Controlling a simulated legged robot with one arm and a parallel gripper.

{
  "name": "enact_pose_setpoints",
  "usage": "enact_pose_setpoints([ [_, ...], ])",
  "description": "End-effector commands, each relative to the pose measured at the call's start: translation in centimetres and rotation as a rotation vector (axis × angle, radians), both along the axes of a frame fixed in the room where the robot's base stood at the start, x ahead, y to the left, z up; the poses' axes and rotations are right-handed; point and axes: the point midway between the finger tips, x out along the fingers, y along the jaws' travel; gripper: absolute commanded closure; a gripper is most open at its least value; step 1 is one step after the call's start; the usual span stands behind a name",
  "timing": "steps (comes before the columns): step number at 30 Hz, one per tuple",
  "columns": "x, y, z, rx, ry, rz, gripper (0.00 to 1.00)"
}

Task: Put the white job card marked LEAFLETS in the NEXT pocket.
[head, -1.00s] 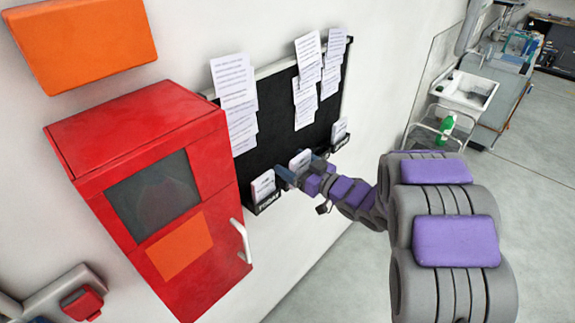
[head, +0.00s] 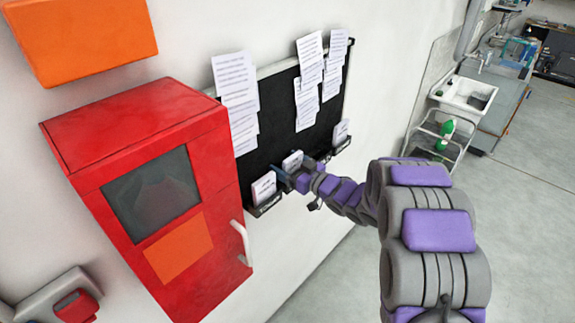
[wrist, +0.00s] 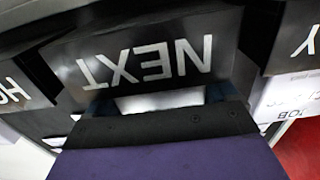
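The NEXT pocket (wrist: 150,60) is a black holder, its white lettering upside down in the wrist view. A white card (wrist: 160,103) shows at its edge, between the fingers of my gripper (wrist: 160,97). In the head view, this card (head: 292,160) stands at the middle pocket, with my gripper (head: 291,178) right at it. The fingers are apart, one to each side of the card. I cannot tell whether they press on its edges. The card's writing is unreadable, so I cannot confirm LEAFLETS. Its lower part is hidden.
Neighbouring pockets with white cards stand at the left (head: 264,188) and right (head: 341,133) of the black board (head: 275,100). Several paper sheets (head: 234,85) hang above. A red cabinet (head: 120,130) with a white handle juts from the wall close on the left.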

Motion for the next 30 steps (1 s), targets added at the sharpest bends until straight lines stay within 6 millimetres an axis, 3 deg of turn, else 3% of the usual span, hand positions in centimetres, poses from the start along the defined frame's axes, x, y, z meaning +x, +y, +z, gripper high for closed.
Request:
enact_pose_setpoints([
  [4,0.0,-0.2,0.1,0.002,0.000,-0.001,0.00],
  [14,-0.3,-0.5,0.1,0.000,0.000,-0.002,0.00],
  [30,-6.0,-8.0,0.1,-0.002,0.001,-0.005,0.00],
])
